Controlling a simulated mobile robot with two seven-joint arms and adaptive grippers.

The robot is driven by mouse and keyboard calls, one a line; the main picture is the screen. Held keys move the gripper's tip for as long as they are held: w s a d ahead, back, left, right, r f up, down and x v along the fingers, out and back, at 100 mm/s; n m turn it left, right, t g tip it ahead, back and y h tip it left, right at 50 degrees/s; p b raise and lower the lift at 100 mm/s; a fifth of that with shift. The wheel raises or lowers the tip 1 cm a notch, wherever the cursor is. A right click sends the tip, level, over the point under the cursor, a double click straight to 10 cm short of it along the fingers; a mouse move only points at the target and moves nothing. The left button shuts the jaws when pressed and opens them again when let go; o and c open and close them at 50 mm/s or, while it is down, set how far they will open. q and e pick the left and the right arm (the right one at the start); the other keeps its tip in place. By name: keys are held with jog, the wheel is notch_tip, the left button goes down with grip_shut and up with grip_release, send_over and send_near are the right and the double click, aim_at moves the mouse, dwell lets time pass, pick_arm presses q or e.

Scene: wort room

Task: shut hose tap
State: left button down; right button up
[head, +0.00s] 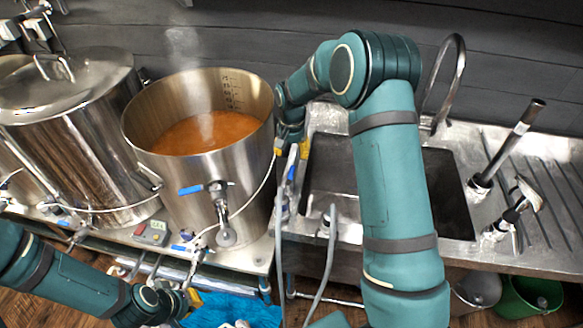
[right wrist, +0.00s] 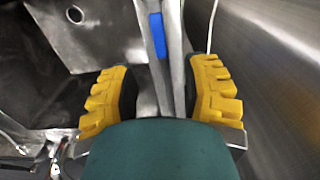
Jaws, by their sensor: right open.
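A blue lever (head: 291,174), apparently the hose tap's handle, shows by the sink's left edge, just below my right gripper (head: 290,150). In the right wrist view the blue lever (right wrist: 158,36) lies along a metal pipe, beyond and between the yellow fingers of my right gripper (right wrist: 161,88). These fingers are open and apart, with the pipe running between them. Whether they touch it I cannot tell. A grey hose (head: 279,245) hangs below that spot. My left gripper (head: 188,298) is low at the bottom left, partly hidden, with a bit of yellow finger showing.
A steaming open kettle (head: 240,165) of orange-brown liquid stands close left of my right gripper, with a blue-levered valve (head: 190,189). A lidded kettle (head: 85,150) is further left. The sink (head: 455,195) and its curved faucet (head: 455,75) lie right, partly behind my right arm.

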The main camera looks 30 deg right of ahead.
aim_at(292, 170)
notch_tip(292, 170, down, 7)
jog(key=shift+f, duration=0.1)
jog(key=shift+o, duration=0.3)
grip_shut()
jog(key=shift+s, duration=0.1)
